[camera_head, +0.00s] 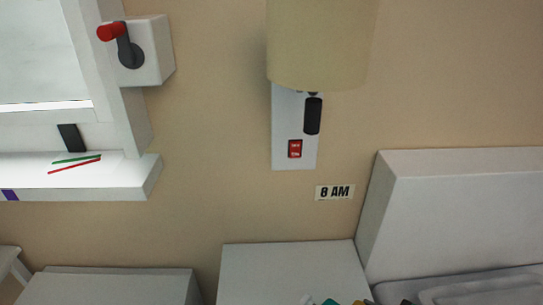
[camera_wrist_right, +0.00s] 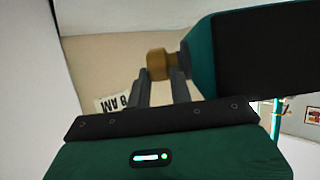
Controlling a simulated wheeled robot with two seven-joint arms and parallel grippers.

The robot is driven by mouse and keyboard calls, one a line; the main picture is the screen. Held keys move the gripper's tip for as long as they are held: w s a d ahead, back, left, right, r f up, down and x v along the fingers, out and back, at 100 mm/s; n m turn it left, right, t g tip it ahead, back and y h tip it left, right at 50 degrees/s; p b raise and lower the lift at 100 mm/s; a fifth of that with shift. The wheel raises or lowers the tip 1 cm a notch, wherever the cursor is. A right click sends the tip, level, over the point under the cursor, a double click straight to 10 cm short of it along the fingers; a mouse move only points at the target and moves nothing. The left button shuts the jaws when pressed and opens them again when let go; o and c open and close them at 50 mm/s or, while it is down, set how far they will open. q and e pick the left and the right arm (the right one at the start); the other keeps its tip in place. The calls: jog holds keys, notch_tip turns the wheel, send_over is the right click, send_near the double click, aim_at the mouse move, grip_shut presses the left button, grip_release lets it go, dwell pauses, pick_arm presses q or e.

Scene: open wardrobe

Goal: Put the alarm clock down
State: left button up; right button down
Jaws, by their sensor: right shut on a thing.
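In the right wrist view, my right gripper (camera_wrist_right: 162,75) is shut on a small gold-brown knob. The knob joins a large teal and black body, which appears to be the alarm clock (camera_wrist_right: 250,45); its right side is cut off by the frame. In the head view, only small teal, yellow and dark bits show at the bottom edge, over the white cabinet top (camera_head: 290,270); I cannot tell clock from gripper there. Whether the clock touches a surface is hidden. My left gripper is not in view.
An "8 AM" label (camera_head: 335,192) is on the wall above the cabinet. A wall lamp (camera_head: 320,45) with a switch plate (camera_head: 295,150) hangs above it. A white padded bed (camera_head: 460,205) stands at right. A window sill (camera_head: 115,180) juts out at left.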

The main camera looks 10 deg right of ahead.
jog(key=w+a+r+m+t+h, duration=0.1)
jog(key=w+a+r+m+h, duration=0.15)
jog(key=w+r, duration=0.2)
jog(key=w+a+r+m+t+h+p, duration=0.1)
jog(key=w+r+m+h, duration=0.2)
jog(key=w+r, duration=0.15)
jog(key=w+a+r+m+t+h, duration=0.1)
jog(key=w+a+r+m+h, duration=0.15)
jog(key=w, duration=0.35)
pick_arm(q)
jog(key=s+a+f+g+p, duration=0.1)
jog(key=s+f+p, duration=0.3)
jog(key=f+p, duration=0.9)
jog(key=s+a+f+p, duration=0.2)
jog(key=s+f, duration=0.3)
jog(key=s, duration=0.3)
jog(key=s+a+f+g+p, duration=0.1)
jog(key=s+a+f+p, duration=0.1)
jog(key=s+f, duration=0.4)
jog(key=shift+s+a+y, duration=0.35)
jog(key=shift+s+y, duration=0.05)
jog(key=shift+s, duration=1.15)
pick_arm(e)
jog(key=s+r, duration=0.9)
jog(key=r, duration=0.5)
jog(key=shift+s+d, duration=0.3)
jog(key=shift+r, duration=0.1)
